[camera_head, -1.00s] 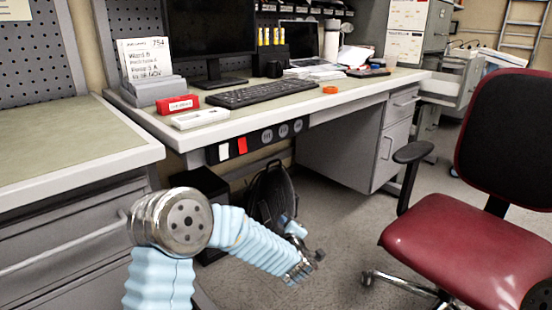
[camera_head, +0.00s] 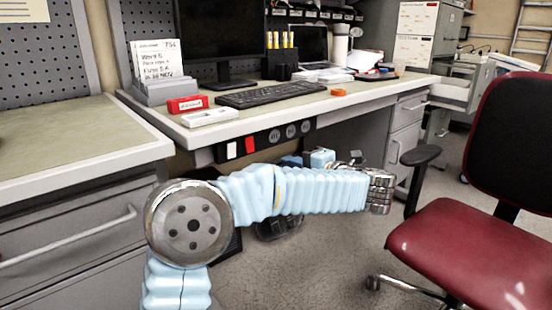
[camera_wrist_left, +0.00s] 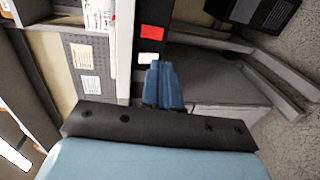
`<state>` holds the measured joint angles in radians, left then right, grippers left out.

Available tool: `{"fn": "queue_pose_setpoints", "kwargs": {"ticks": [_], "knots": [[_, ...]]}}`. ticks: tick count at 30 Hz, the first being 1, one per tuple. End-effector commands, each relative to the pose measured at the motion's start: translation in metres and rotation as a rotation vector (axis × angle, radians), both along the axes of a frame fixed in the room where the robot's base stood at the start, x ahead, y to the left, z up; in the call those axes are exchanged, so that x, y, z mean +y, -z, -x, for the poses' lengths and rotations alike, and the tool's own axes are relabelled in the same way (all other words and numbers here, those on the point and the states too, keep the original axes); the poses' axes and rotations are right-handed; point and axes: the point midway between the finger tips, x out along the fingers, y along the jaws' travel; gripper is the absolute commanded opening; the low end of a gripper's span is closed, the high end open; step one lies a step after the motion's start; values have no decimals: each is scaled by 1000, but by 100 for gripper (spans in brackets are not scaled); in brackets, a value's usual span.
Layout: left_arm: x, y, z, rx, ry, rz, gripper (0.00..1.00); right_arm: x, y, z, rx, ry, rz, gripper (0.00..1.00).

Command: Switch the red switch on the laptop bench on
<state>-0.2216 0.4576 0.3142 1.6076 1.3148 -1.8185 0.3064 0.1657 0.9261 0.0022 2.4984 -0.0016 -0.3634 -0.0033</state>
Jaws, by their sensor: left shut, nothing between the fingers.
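The red switch (camera_head: 250,145) sits on the dark strip under the front edge of the laptop bench (camera_head: 350,102), just right of a white switch (camera_head: 232,150). My left forearm runs across below the strip, and my left gripper (camera_head: 290,161) is folded back towards it, partly hidden by the forearm. In the left wrist view, the blue fingers of the left gripper (camera_wrist_left: 160,66) are shut and empty. There, the white switch (camera_wrist_left: 149,57) is close by the fingertips and the red switch (camera_wrist_left: 152,32) lies beyond it. Contact cannot be told. My right gripper is not in view.
Round sockets (camera_head: 290,131) sit right of the red switch on the strip. A red office chair (camera_head: 450,235) stands at the right. Another bench (camera_head: 70,150) is at the left. A keyboard (camera_head: 270,94) and laptop (camera_head: 300,45) are on the bench top.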

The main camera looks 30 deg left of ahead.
Motion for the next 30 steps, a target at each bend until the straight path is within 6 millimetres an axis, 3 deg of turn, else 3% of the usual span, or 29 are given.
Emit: {"fn": "queue_pose_setpoints", "kwargs": {"ticks": [12,18,30], "knots": [[78,10,-31,1,-4,-1,0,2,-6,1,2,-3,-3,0],[107,14,-43,0,-2,0,0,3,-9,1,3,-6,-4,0],[121,16,-50,0,1,-1,0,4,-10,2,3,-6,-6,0]]}}
